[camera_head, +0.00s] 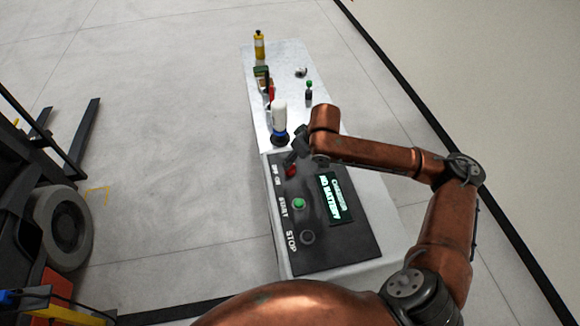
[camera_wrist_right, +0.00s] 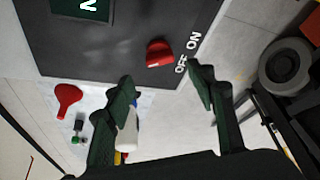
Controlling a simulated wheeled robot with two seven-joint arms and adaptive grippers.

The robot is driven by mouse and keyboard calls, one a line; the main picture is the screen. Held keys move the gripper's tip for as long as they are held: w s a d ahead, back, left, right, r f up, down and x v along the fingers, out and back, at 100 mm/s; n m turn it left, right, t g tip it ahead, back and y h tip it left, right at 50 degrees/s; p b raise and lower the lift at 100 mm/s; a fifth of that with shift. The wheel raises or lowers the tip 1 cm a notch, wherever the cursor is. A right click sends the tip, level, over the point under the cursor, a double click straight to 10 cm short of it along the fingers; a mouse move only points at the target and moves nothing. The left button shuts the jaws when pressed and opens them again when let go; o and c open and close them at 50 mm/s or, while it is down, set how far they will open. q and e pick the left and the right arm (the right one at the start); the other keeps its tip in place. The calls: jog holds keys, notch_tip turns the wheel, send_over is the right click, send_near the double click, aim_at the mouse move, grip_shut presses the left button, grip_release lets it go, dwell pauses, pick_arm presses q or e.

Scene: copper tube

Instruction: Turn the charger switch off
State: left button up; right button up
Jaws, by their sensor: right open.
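The charger panel (camera_head: 318,252) is a dark plate on the near end of the white table. Its red switch (camera_head: 291,171) sits at the plate's far left corner, by the OFF and ON lettering. The switch also shows in the right wrist view (camera_wrist_right: 159,53), beside that lettering. My right gripper (camera_head: 291,160) is over that corner, close to the switch. In the right wrist view its two fingers (camera_wrist_right: 163,84) are spread with nothing between the tips, and the switch lies just beyond them. Contact cannot be told. My left gripper is not in view.
The panel has a green START button (camera_head: 299,203), a dark STOP button (camera_head: 307,237) and a screen (camera_head: 335,198) reading NO BATTERY. A white bottle (camera_head: 279,115) stands just beyond the panel. A yellow bottle (camera_head: 259,46) and small items are farther back. A forklift (camera_head: 30,200) stands left.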

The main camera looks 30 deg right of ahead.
jog(key=b+x, duration=0.1)
jog(key=x, duration=0.5)
jog(key=shift+f, duration=0.2)
jog(key=shift+c, duration=0.7)
jog(key=c, duration=1)
jog(key=shift+r+p, duration=0.15)
jog(key=shift+p, duration=0.4)
jog(key=n+y+p, duration=0.1)
jog(key=n+p, duration=0.2)
jog(key=p, duration=0.2)
jog(key=n+g+y+p, duration=0.1)
jog(key=n+p, duration=0.2)
jog(key=p, duration=0.3)
jog(key=shift+w+d+r, duration=0.15)
jog(key=n+g+p, duration=0.1)
jog(key=n, duration=0.2)
jog(key=shift+w+y+p, duration=0.1)
jog(key=shift+y+p, duration=0.3)
jog(key=shift+f+n+g, duration=0.25)
jog(key=shift+n+g, duration=0.35)
jog(key=shift+n, duration=0.9)
